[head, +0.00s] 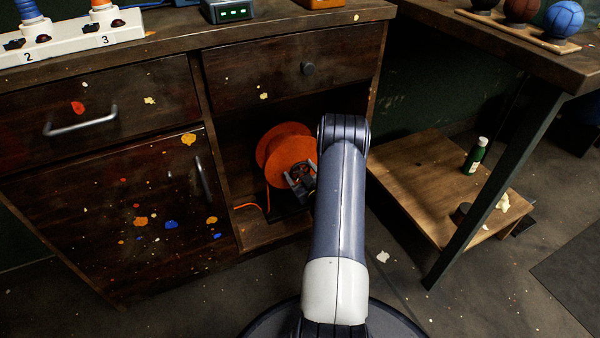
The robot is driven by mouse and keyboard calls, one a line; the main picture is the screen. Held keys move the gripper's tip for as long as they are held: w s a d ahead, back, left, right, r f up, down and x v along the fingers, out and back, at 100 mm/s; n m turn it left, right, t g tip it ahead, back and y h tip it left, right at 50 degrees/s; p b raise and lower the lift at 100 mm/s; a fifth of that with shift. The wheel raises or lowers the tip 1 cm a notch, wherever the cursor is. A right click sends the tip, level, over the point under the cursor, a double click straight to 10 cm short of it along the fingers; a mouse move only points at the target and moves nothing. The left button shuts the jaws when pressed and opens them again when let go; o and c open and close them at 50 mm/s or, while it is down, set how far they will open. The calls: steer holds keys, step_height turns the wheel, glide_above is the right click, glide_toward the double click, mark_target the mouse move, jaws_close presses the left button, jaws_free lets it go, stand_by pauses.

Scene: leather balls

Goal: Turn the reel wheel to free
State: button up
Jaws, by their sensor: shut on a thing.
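The orange reel wheel (284,148) stands upright in the open lower compartment of the dark wooden cabinet. An orange cord (250,207) runs from it along the compartment floor to the left. My gripper (296,182) is at the front face of the reel, near its lower middle. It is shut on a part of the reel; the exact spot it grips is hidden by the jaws. My arm covers the right side of the compartment and part of the reel's right edge.
At the right, a low wooden shelf (415,175) holds a green bottle (475,156), beside a dark table leg (495,190).

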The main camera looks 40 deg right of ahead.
steer(key=n, duration=0.4)
steer(key=shift+s+d+n, duration=0.1)
steer(key=shift+n, duration=0.2)
steer(key=n, duration=0.3)
steer(key=shift+n, duration=0.3)
steer(key=n, duration=0.4)
steer(key=shift+r+n, duration=0.1)
steer(key=shift+n, duration=0.2)
steer(key=n, duration=0.3)
steer(key=shift+r+n, duration=0.1)
steer(key=shift+n, duration=0.2)
steer(key=n, duration=0.4)
steer(key=shift+r, duration=0.1)
steer(key=n, duration=0.8)
steer(key=shift+r, duration=0.1)
steer(key=shift+a+n, duration=0.2)
steer(key=shift+n, duration=1.7)
